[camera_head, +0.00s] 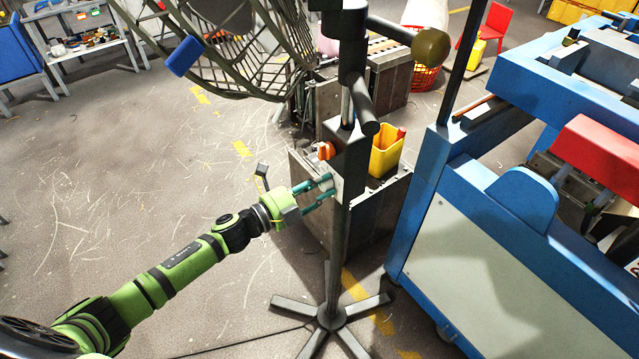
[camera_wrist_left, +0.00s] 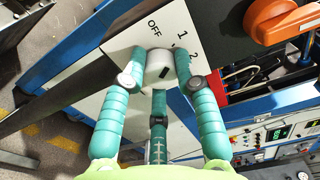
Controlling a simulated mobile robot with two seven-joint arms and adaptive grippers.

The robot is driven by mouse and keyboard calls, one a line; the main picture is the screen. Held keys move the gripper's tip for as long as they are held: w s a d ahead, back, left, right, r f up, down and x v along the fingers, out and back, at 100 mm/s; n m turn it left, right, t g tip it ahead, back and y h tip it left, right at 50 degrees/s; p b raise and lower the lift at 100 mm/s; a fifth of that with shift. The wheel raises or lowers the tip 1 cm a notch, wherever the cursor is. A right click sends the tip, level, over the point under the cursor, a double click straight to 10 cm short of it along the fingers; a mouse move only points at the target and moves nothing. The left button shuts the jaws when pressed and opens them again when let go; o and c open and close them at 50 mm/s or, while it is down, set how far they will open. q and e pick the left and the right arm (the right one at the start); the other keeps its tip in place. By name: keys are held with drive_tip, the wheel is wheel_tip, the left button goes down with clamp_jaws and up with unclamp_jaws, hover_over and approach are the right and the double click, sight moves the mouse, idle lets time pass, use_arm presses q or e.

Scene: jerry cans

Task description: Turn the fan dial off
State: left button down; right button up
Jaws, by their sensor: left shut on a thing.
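The fan is a dark stand with a large wire cage (camera_head: 262,75) at the top. A control box (camera_head: 350,165) sits on its post. In the left wrist view, the box's white label plate (camera_wrist_left: 128,38) reads OFF, 1 and 2. A pale round dial (camera_wrist_left: 160,62) with a dark mark sits below the lettering. My left gripper (camera_head: 328,188) reaches the box from the left, and its teal fingers (camera_wrist_left: 160,82) are shut on the dial. The fingers partly cover the dial. The dial's exact setting is hard to read. My right gripper is not in view.
An orange knob (camera_head: 326,150) sits on the control box just above my gripper. The fan's star-shaped foot (camera_head: 330,318) stands on the floor. A blue machine (camera_head: 480,240) stands close on the right. Open floor lies on the left.

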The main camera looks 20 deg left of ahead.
use_arm(q)
drive_tip(key=n, duration=0.3)
drive_tip(key=shift+s+d+f+n+p, duration=0.1)
drive_tip(key=shift+n+p, duration=0.2)
drive_tip(key=shift+p, duration=0.1)
drive_tip(key=shift+n+p, duration=0.4)
drive_tip(key=shift+n, duration=1.4)
drive_tip(key=c, duration=0.9)
unclamp_jaws()
drive_tip(key=shift+c, duration=0.2)
drive_tip(key=v, duration=1.2)
